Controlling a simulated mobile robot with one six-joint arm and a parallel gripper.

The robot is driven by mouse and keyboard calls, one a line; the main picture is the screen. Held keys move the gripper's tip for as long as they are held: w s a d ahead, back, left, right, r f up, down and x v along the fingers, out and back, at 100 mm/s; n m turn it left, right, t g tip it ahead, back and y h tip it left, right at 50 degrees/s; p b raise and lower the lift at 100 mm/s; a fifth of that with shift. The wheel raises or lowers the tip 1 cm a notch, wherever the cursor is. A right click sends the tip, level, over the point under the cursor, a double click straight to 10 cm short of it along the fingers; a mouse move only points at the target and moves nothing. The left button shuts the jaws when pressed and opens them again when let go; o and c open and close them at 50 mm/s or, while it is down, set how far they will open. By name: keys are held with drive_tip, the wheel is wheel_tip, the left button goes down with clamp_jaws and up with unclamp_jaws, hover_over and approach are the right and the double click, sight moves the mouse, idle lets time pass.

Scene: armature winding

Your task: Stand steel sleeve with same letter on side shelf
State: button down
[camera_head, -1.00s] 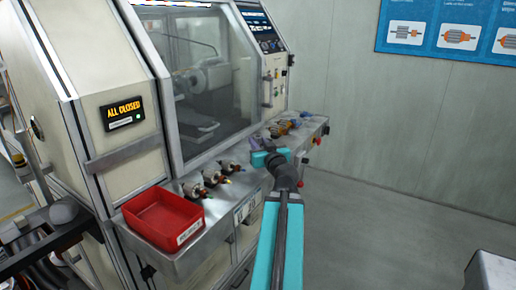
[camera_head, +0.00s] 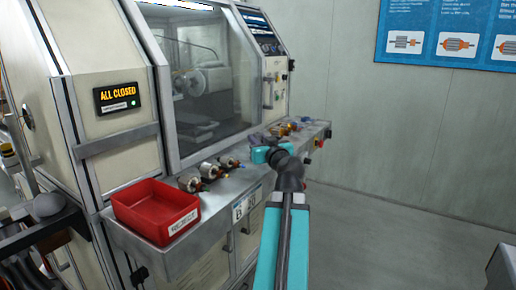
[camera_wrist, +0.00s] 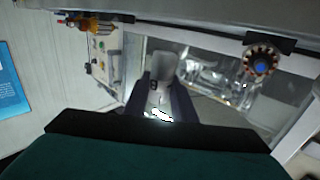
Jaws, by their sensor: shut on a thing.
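My gripper (camera_wrist: 160,98) is shut on a grey, cylindrical piece that looks like the steel sleeve (camera_wrist: 162,72) in the wrist view. Its lower end catches a bright glare between the dark fingers. The sleeve is hard to make out there. I cannot tell whether it touches the shelf.
A red bin (camera_head: 157,211) stands at the shelf's near end. Several copper-wound armatures (camera_head: 208,171) lie beyond it, and more coloured parts (camera_head: 292,126) sit at the far end. The machine's window (camera_head: 210,90) is behind, and its sign (camera_head: 117,98) reads "ALL CLOSED".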

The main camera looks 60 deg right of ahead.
drive_tip(key=shift+s+a+f+b, duration=0.15)
drive_tip(key=shift+s+a+b, duration=0.35)
drive_tip(key=shift+b, duration=1.9)
drive_tip(key=shift+s+a+r, duration=0.25)
drive_tip(key=shift+s+a, duration=0.45)
drive_tip(key=shift+a, duration=0.3)
drive_tip(key=shift+s+a+f, duration=0.1)
drive_tip(key=shift+s+a, duration=0.05)
drive_tip(key=shift+a, duration=0.05)
drive_tip(key=s+a+b, duration=0.1)
drive_tip(key=a+b, duration=0.1)
drive_tip(key=b, duration=0.2)
drive_tip(key=shift+s+b, duration=0.15)
drive_tip(key=shift+b, duration=0.25)
drive_tip(key=shift+s+a+r+b, duration=0.2)
drive_tip(key=shift+s+a+b, duration=0.2)
drive_tip(key=shift+a+b, duration=0.2)
drive_tip(key=shift+s+a+r+b, duration=0.15)
drive_tip(key=shift+s+a+b, duration=0.3)
drive_tip(key=shift+b, duration=0.25)
